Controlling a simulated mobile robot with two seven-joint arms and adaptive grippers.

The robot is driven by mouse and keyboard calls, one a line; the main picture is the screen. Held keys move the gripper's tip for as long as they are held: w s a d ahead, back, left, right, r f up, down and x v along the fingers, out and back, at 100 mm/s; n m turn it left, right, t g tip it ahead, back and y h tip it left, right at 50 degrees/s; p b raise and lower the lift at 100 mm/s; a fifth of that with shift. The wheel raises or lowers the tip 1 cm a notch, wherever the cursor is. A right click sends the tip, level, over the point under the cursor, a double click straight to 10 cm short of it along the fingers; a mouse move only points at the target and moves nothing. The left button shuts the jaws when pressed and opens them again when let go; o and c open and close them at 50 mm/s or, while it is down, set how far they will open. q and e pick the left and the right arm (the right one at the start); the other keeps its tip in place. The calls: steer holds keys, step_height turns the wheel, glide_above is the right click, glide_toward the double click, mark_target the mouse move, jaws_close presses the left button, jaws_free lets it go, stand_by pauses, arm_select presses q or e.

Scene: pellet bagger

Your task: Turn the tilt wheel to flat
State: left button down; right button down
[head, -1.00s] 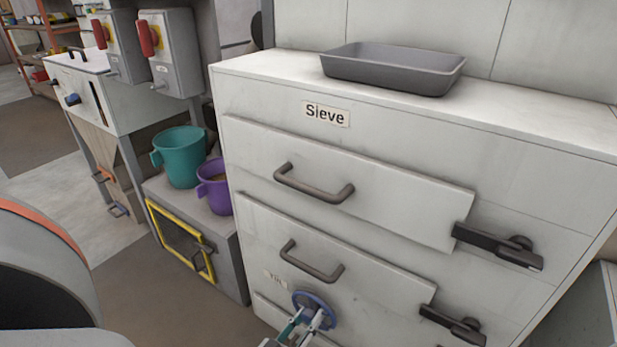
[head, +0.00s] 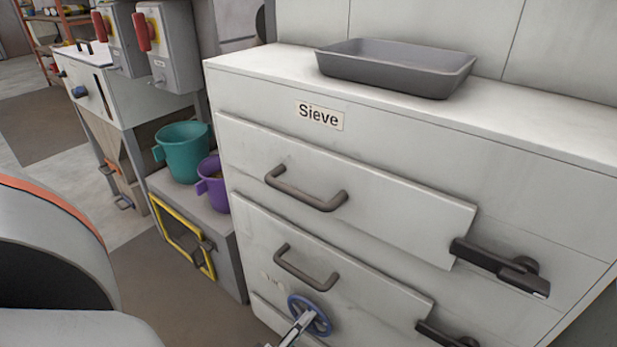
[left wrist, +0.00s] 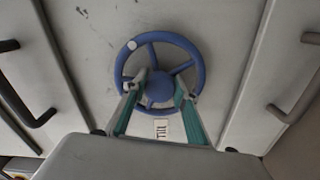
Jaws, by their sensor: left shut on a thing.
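The blue tilt wheel (head: 310,315) is on the front of the sieve cabinet, low down beneath a drawer handle. In the left wrist view the wheel (left wrist: 158,72) shows its spokes, its hub and a pale knob on the rim at the upper left. A label reading "Tilt" (left wrist: 162,129) is beside it. My left gripper (head: 302,320) is at the wheel. In the left wrist view its fingers (left wrist: 160,88) sit either side of the hub and are shut on the wheel. The wheel's angle relative to flat cannot be read. My right gripper is not in view.
The sieve cabinet (head: 260,115) has drawers with handles (head: 305,190) and black latches (head: 498,268) jutting out at the right. A grey tray (head: 395,68) lies on top. A teal jug (head: 183,152) and a purple jug (head: 212,185) stand left on a yellow-framed box (head: 180,235).

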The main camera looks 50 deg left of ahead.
arm_select(q)
steer(key=n+b, duration=0.1)
steer(key=n, duration=0.4)
steer(key=shift+s+f+n, duration=0.1)
steer(key=shift+f+n, duration=0.05)
steer(key=shift+n, duration=0.15)
steer(key=n, duration=0.2)
steer(key=shift+n+b, duration=0.3)
steer(key=shift+b, duration=0.05)
steer(key=shift+n+b, duration=0.45)
steer(key=shift+n, duration=1.15)
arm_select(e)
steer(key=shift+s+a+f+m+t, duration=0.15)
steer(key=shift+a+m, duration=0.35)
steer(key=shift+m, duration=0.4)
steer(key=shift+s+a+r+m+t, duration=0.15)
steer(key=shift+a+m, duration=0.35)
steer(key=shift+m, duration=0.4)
arm_select(q)
steer(key=shift+n, duration=0.3)
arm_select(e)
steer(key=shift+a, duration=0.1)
arm_select(q)
steer(key=c, duration=1.6)
jaws_free()
steer(key=shift+r, duration=0.2)
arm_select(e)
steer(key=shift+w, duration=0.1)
